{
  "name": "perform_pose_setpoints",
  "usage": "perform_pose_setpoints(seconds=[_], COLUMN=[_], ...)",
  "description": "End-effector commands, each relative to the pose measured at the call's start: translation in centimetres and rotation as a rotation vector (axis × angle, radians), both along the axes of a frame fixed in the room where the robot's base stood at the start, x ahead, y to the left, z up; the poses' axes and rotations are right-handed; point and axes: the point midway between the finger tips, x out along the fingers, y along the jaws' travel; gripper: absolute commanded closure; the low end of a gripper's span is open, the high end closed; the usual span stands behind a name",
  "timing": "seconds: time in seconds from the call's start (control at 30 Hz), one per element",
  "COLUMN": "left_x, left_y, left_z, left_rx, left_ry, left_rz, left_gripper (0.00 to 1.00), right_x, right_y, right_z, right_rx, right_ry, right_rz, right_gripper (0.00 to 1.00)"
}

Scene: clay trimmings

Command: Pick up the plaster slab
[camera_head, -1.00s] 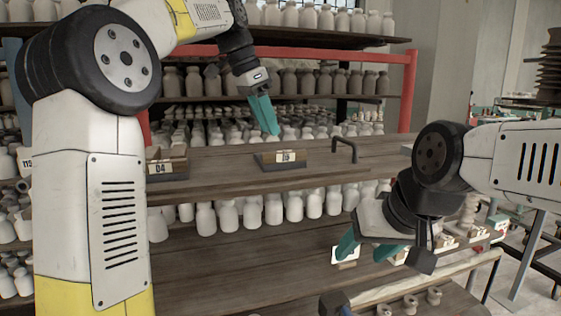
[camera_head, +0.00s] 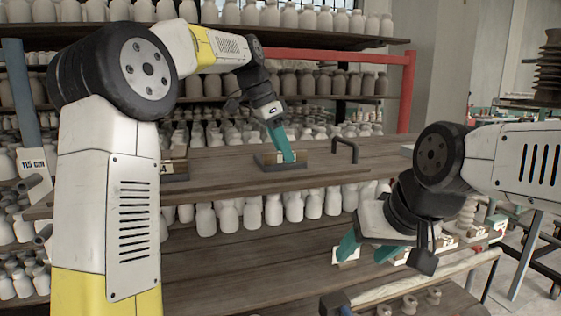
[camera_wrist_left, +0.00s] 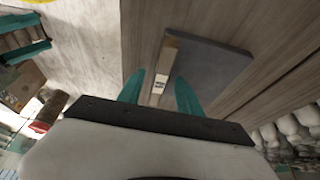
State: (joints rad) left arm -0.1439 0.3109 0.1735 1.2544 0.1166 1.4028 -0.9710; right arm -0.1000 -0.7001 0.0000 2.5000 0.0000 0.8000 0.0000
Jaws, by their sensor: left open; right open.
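On the wooden shelf board stands a flat dark grey slab (camera_head: 266,165) with a narrow tan block (camera_head: 300,157) on it; I cannot tell which of them is plaster. In the left wrist view the grey slab (camera_wrist_left: 215,72) lies flat, with the tan block (camera_wrist_left: 171,52) and its white label along one edge. My left gripper (camera_head: 287,159) is open and points down over the block, partly hiding it. In the wrist view its teal fingers (camera_wrist_left: 160,92) stand either side of the labelled block end. My right gripper (camera_head: 366,252) is open and empty, lower at the right.
A dark bar handle (camera_head: 346,148) stands right of the slab on the board. Another labelled block (camera_head: 174,168) is to the left. Pale bottles (camera_head: 250,214) crowd the shelf below. A red rail (camera_head: 340,56) runs behind. Small labelled pieces (camera_head: 446,241) lie near my right gripper.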

Motion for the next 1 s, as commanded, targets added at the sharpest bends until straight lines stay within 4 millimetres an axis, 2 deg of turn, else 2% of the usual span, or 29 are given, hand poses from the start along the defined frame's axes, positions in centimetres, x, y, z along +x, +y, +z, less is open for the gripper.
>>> perform_pose_setpoints(seconds=[0.9, 1.0], left_x=[-0.01, -0.01], left_y=[0.0, -0.01], left_z=[-0.42, -0.43], left_rx=[0.0, 0.0], left_ry=[-0.001, -0.001], left_rz=[0.0, 0.0], left_gripper=[0.58, 0.78], right_x=[0.0, 0.0], right_y=[0.0, 0.0], right_z=[0.0, 0.0], right_rx=[0.0, 0.0], right_ry=[0.0, 0.0], right_rz=[0.0, 0.0], right_gripper=[0.42, 0.42])
